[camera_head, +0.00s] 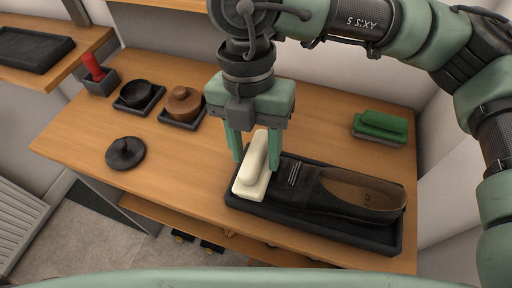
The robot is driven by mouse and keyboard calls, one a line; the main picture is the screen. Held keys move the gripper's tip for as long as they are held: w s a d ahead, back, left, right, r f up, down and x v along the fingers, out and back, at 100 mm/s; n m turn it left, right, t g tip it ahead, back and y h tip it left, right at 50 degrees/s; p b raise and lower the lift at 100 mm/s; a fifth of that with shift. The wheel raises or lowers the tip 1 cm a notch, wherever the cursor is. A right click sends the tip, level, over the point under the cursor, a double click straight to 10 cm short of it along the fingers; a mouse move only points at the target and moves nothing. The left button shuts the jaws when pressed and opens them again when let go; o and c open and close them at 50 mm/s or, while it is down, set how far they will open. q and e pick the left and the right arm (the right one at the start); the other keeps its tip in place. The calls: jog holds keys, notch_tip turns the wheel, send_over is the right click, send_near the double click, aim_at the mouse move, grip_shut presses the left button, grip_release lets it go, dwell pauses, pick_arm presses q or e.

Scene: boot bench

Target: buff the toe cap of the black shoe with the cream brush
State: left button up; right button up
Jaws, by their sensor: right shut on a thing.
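The black shoe (335,194) lies on a dark tray (322,229) at the front right of the bench, its toe towards the left. My right gripper (256,158) comes down from above and is shut on the cream brush (251,167). The brush is at the toe end of the shoe and covers much of the toe cap from view. I cannot tell whether its bristles touch the shoe. My left gripper is not in view.
A green brush (381,124) lies at the back right. An open dark tin (136,94), a brown pot (181,103), a dark lid (125,153) and a holder with a red-handled tool (94,68) stand at the left. The bench middle-left is clear.

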jog(key=r+p, duration=0.1)
jog(key=r, duration=0.1)
jog(key=r+p, duration=0.1)
jog(key=r, duration=0.1)
jog(key=r+p, duration=0.1)
jog(key=r, duration=0.2)
jog(key=shift+w+a+r+p, duration=0.1)
jog(key=shift+a+p, duration=0.2)
jog(key=shift+a, duration=0.1)
